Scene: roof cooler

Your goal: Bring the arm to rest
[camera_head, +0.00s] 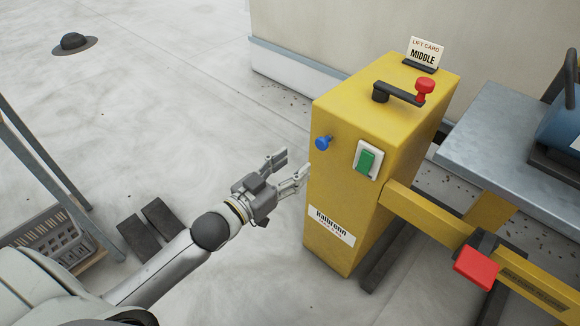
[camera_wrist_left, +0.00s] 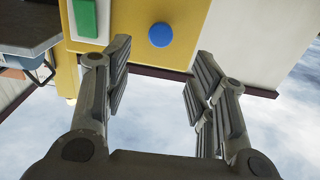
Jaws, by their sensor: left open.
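My left gripper (camera_head: 290,168) is open and empty, just left of a yellow machine box (camera_head: 338,190). Its arm comes in from the lower left, stretched towards the box. In the left wrist view the two fingers of the gripper (camera_wrist_left: 160,90) are spread apart with nothing between them. A blue knob (camera_head: 323,143) on the box lies beyond and above the fingers; it also shows in the wrist view (camera_wrist_left: 161,35). A green rocker switch (camera_head: 367,160) sits right of the knob. I cannot tell whether a finger touches the box. My right gripper is not in view.
A crank with a red knob (camera_head: 425,86) and a "MIDDLE" card (camera_head: 424,53) are on top of the box. A red pad (camera_head: 476,268) sits on a yellow beam at right. A grey table (camera_head: 500,130) stands behind. Open floor (camera_head: 190,110) lies left.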

